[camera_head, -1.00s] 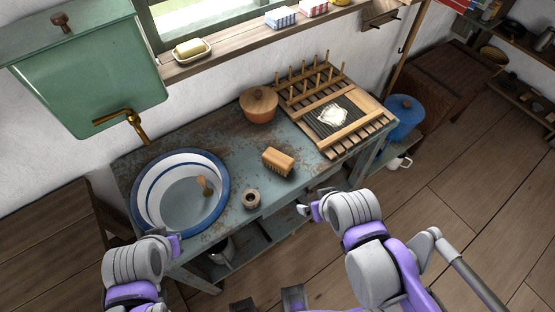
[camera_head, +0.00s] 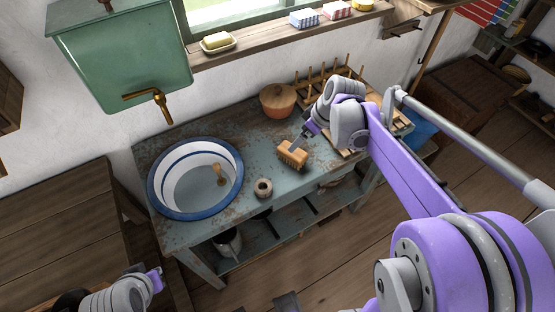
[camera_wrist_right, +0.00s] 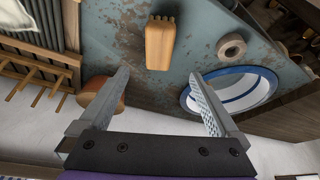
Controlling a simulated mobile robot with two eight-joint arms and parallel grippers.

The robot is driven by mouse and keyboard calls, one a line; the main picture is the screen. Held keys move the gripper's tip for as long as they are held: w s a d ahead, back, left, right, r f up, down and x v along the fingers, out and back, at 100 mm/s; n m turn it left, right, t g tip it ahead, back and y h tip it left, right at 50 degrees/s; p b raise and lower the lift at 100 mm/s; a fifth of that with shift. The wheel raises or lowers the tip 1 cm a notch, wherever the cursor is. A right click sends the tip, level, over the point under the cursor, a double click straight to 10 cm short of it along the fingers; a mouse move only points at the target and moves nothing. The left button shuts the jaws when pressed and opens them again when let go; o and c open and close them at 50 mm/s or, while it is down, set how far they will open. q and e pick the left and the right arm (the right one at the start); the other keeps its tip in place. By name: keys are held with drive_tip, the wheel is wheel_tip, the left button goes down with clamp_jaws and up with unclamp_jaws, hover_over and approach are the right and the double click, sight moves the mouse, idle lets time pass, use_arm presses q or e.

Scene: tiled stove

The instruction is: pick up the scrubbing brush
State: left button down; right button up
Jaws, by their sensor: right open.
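The scrubbing brush (camera_head: 292,155), a wooden block with bristles, lies on the worn blue-green table between the basin and the drying rack. In the right wrist view the brush (camera_wrist_right: 160,42) shows upper centre, just beyond the fingertips and between their lines. My right gripper (camera_head: 301,141) is open and empty, close above the brush's far side; one finger overlaps the brush in the head view. It also shows in the wrist view (camera_wrist_right: 159,74) with its jaws wide apart. My left gripper (camera_head: 156,280) is at the lower left, away from the brush; its jaws are unclear.
A blue-rimmed white basin (camera_head: 238,190) with a wooden-handled tool inside stands left of the brush. A small round ring-like object (camera_head: 263,187) lies near the front edge. A lidded orange-brown pot (camera_head: 278,103) stands behind. The wooden rack (camera_head: 345,71) is partly hidden by my right arm.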

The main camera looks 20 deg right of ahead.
sight(296, 152)
drive_tip(key=shift+w+f, duration=0.3)
drive_tip(key=shift+w, duration=0.05)
drive_tip(key=x, duration=0.4)
drive_tip(key=shift+w+f, duration=0.15)
drive_tip(key=shift+f, duration=0.2)
drive_tip(key=shift+b+x, duration=0.35)
drive_tip(key=shift+x, duration=2.4)
clamp_jaws()
wheel_tip(296, 152, up, 10)
drive_tip(key=shift+p, duration=0.45)
